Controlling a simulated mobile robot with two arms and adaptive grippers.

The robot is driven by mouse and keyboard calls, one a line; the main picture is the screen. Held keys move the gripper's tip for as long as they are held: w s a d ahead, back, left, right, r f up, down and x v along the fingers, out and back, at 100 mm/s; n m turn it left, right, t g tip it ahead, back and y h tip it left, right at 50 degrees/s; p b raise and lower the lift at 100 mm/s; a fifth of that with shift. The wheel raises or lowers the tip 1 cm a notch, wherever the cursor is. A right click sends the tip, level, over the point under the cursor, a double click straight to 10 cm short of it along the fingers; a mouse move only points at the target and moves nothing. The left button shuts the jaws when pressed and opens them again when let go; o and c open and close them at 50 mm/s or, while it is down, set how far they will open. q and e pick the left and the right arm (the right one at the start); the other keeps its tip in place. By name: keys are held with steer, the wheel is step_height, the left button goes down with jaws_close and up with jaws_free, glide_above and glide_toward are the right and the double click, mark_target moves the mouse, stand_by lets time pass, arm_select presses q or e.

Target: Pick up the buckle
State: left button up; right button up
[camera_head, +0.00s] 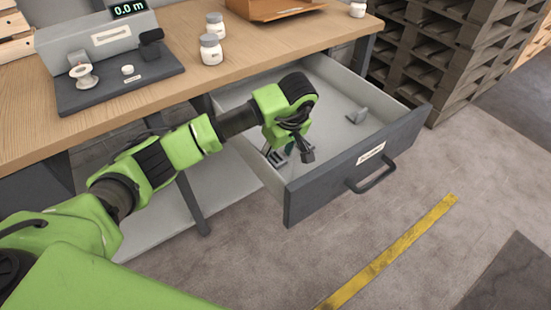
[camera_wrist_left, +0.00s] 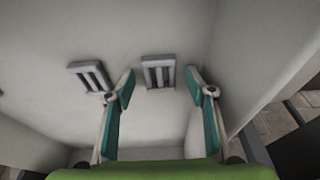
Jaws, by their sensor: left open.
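Two grey slotted buckles lie flat on the floor of the open drawer in the left wrist view. One buckle (camera_wrist_left: 158,71) appears between my fingertips, slightly beyond them; the other buckle (camera_wrist_left: 90,77) lies to its left, outside the fingers. In the head view a slotted buckle (camera_head: 277,157) shows partly beside my gripper; which of the two it is I cannot tell. My left gripper (camera_head: 292,154) points down into the drawer's near-left part. Its green-padded fingers (camera_wrist_left: 160,88) are open with nothing held. My right gripper is not in view.
The drawer (camera_head: 375,152) is pulled out, with walls around the gripper. A small grey piece (camera_head: 356,116) lies at its right. The wooden bench (camera_head: 150,98) above carries white jars (camera_head: 211,49) and a grey device (camera_head: 120,84). Stacked pallets (camera_head: 450,50) stand right.

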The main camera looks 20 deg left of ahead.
arm_select(q)
steer(key=c, duration=1.2)
